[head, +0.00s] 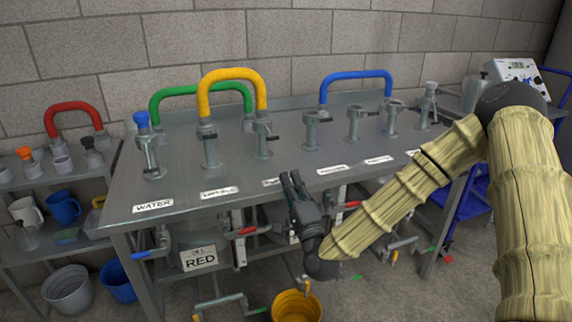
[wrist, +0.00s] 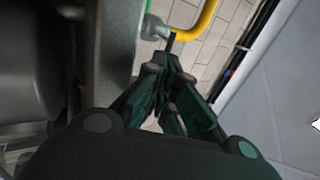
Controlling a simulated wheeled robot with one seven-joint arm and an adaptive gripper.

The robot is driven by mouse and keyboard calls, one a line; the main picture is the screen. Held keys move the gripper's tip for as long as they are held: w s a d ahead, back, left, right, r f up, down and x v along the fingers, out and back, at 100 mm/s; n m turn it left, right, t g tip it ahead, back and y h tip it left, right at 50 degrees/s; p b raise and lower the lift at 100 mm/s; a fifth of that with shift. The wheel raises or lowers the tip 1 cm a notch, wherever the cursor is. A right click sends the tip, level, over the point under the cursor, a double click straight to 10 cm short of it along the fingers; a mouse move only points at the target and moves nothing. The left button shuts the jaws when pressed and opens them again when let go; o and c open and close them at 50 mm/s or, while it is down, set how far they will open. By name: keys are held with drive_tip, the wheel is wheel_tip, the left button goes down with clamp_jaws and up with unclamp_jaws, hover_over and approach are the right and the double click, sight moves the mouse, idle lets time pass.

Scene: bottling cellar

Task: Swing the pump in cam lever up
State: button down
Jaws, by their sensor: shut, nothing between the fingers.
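Several grey upright couplings with small cam levers stand along the steel bench (head: 170,190), each behind a white label. Only WATER reads clearly, so I cannot tell which is the pump in coupling. My gripper (head: 291,178) is shut and empty, pointing up at the bench's front edge and hiding part of a label (head: 272,182). In the wrist view, my fingertips (wrist: 167,62) are close below a dark thin bar (wrist: 171,42) beside a grey coupling (wrist: 152,28); contact is unclear.
A yellow hose (head: 233,74), a green hose (head: 187,90) and a blue hose (head: 357,75) arch over the bench. Red-handled (head: 248,231) and blue-handled valves (head: 142,255) project below the front edge. A yellow bucket (head: 296,306) stands on the floor.

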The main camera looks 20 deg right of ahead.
drive_tip(key=w+r+m+g+p, duration=0.1)
drive_tip(key=w+m+p, duration=0.2)
drive_tip(key=m, duration=0.3)
drive_tip(key=w+a+r+m+g+p, duration=0.1)
drive_tip(key=w+m+g+p, duration=0.1)
drive_tip(key=m, duration=0.4)
drive_tip(key=w+r+m+g+p, duration=0.1)
drive_tip(key=w+r+m+p, duration=0.1)
drive_tip(key=w+m+p, duration=0.2)
drive_tip(key=shift+w+a+m+g+p, duration=0.35)
drive_tip(key=shift+a+m+g, duration=0.05)
drive_tip(key=shift+m, duration=0.6)
idle(0.3)
